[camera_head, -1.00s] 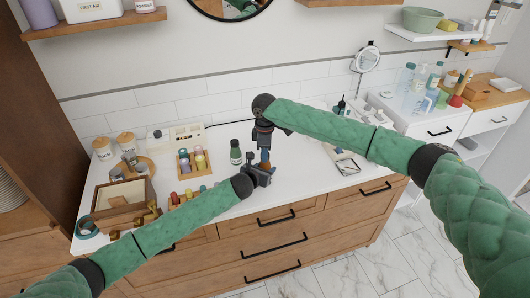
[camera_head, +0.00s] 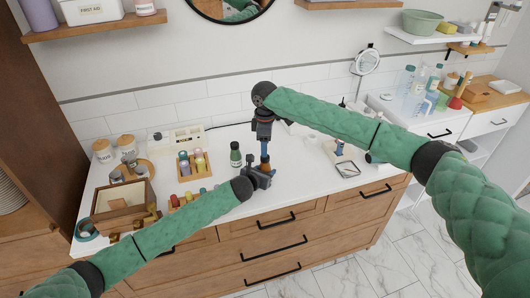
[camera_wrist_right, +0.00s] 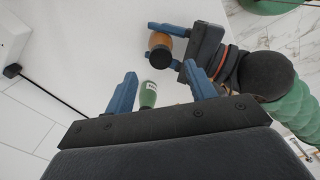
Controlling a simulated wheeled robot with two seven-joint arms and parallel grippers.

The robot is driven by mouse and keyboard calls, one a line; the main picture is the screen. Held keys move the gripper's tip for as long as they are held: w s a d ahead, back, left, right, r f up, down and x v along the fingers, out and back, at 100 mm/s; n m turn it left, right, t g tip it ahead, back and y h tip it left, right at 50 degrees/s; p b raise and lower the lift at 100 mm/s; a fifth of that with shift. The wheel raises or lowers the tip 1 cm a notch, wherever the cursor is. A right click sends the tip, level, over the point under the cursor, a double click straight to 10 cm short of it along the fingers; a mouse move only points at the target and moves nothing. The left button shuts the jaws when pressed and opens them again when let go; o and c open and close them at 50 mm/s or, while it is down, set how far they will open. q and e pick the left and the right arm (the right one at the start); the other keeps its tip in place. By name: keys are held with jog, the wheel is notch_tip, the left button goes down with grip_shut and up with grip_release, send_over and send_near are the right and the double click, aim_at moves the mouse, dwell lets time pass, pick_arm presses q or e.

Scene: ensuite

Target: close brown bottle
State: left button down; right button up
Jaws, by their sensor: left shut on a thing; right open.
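The brown bottle (camera_head: 265,164) stands at the front middle of the white counter. In the right wrist view its amber body (camera_wrist_right: 158,39) has a round black top, which looks like a cap. My left gripper (camera_head: 269,173) is shut around the bottle, low on the counter; its blue fingers also show in the right wrist view. My right gripper (camera_head: 264,149) points down just above the bottle. In its wrist view its two blue fingers (camera_wrist_right: 161,82) are spread wide, with nothing between them held.
A green bottle (camera_head: 235,155) stands close behind and left of the brown one. A wooden rack of small bottles (camera_head: 193,165) and an open wooden box (camera_head: 122,203) are further left. A small tray (camera_head: 347,169) lies to the right. The counter's front edge is near.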

notch_tip(320, 180, up, 7)
dwell(0.3)
pick_arm(q)
jog(key=c, duration=0.7)
grip_release()
jog(key=shift+s+a+r, duration=0.1)
jog(key=shift+s+a, duration=0.2)
jog(key=shift+s, duration=0.1)
jog(key=b+v, duration=0.2)
jog(key=v, duration=0.3)
jog(key=shift+s+a, duration=0.1)
jog(key=shift+s, duration=0.1)
jog(key=shift+s+a+r+b, duration=0.25)
jog(key=shift+s+r+b, duration=0.1)
jog(key=shift+s, duration=0.15)
pick_arm(e)
jog(key=shift+f, duration=1.4)
